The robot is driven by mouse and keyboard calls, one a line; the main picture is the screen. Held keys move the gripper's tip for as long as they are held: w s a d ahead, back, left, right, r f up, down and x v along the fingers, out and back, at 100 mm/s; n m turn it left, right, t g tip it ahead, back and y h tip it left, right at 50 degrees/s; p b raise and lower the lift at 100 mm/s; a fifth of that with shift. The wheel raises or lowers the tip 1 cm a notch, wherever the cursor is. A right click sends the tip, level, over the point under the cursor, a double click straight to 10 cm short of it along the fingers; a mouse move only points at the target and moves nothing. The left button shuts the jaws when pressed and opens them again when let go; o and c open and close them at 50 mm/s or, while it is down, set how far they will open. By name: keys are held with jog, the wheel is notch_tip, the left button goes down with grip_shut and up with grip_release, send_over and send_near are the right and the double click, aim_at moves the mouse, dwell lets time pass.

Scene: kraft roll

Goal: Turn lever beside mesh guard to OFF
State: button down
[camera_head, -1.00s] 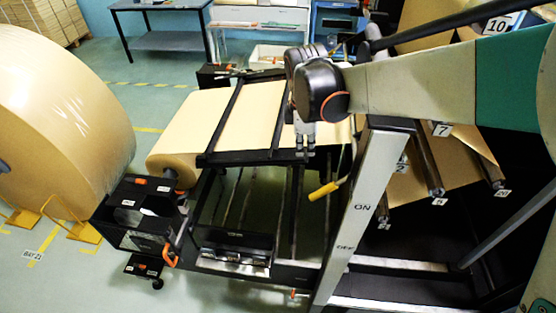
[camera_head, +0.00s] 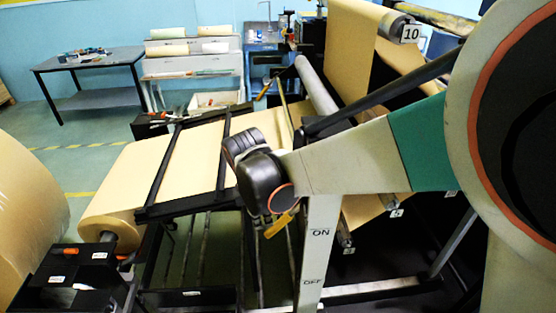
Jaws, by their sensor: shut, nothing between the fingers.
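A yellow-orange lever handle (camera_head: 282,222) shows just below my dark wrist, tilted, beside the pale post (camera_head: 318,262). The post carries an ON label (camera_head: 320,232) higher up and an OFF label (camera_head: 312,282) lower down. The handle is near the height of ON; its pivot is hidden. My gripper (camera_head: 262,220) is mostly hidden under the wrist, shut and empty. It is close to the handle in the picture, but I cannot tell whether they touch. I cannot make out a mesh guard clearly.
A black frame (camera_head: 190,208) crosses the kraft web (camera_head: 190,160) left of my arm. A large kraft roll (camera_head: 25,215) and black boxes (camera_head: 75,275) stand at the left. Another roll (camera_head: 355,50) hangs at the back right. Floor is clear toward the blue-grey table (camera_head: 90,60).

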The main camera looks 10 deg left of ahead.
aim_at(275, 228)
jog(key=shift+w+d+f, duration=0.15)
jog(key=shift+d+f, duration=0.1)
jog(key=shift+f, duration=0.15)
jog(key=shift+d, duration=0.15)
jog(key=shift+d+f+h+b, duration=0.15)
jog(key=shift+f+h+b, duration=0.15)
jog(key=shift+f+b, duration=0.25)
jog(key=shift+w+d+f+h+b, duration=0.2)
jog(key=shift+d+f+h+b, duration=0.3)
jog(key=shift+f+b, duration=0.2)
jog(key=shift+w+d+f, duration=0.1)
jog(key=shift+d, duration=0.25)
jog(key=shift+a, duration=0.1)
